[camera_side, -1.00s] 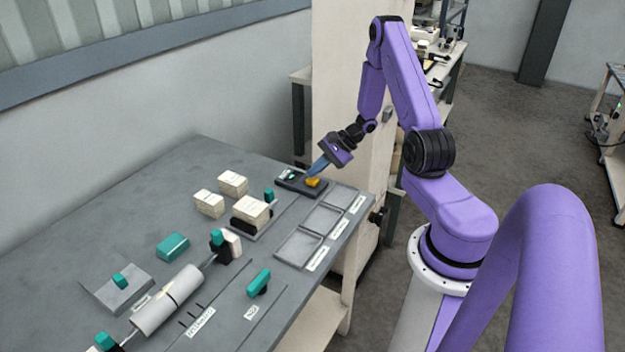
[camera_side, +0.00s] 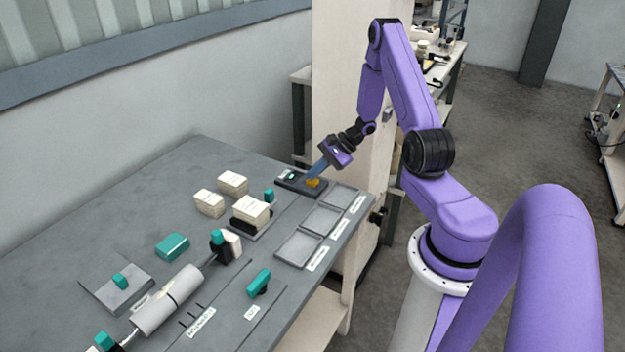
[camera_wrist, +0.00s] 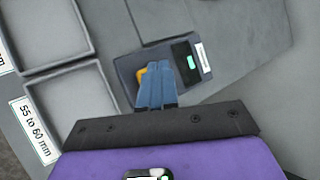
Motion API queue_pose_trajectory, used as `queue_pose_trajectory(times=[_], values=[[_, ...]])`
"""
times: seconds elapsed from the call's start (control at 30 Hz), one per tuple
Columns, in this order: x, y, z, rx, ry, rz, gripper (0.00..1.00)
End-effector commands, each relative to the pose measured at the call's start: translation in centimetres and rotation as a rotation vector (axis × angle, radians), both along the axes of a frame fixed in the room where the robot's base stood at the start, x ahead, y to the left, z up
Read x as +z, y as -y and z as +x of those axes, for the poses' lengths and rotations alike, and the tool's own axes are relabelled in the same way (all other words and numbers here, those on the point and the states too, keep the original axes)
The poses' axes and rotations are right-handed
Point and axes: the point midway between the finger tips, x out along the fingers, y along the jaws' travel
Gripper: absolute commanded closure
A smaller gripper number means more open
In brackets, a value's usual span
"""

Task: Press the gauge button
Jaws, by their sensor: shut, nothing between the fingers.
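The gauge (camera_side: 290,181) is a dark flat box at the far end of the grey table, with a small lit green display. Its yellow button (camera_side: 313,183) sits at the right end of the box. My gripper (camera_side: 314,177) is shut and empty, with its blue fingertips at the button. In the wrist view the shut fingers (camera_wrist: 155,72) cover most of the yellow button (camera_wrist: 141,74), and only an edge shows. The display (camera_wrist: 190,62) is lit on the gauge (camera_wrist: 126,66) beside them. I cannot tell how far the button is pressed in.
Grey shallow trays (camera_side: 321,220) with labels line the table edge near the gauge. Several cream blocks (camera_side: 232,183) stand to its left. A white roll (camera_side: 168,300) on a shaft lies toward the front. The table (camera_side: 130,220) is clear at the back left.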

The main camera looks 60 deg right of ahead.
Motion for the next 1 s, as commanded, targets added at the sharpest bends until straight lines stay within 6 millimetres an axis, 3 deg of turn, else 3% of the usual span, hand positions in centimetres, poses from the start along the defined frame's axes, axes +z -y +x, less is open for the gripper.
queue_pose_trajectory(times=[0.73, 1.0], values=[[-0.50, 0.01, -0.01, -0.001, -0.001, 0.000, 1.00], [0.33, 0.05, 0.01, -0.002, 0.000, -0.001, 1.00]])
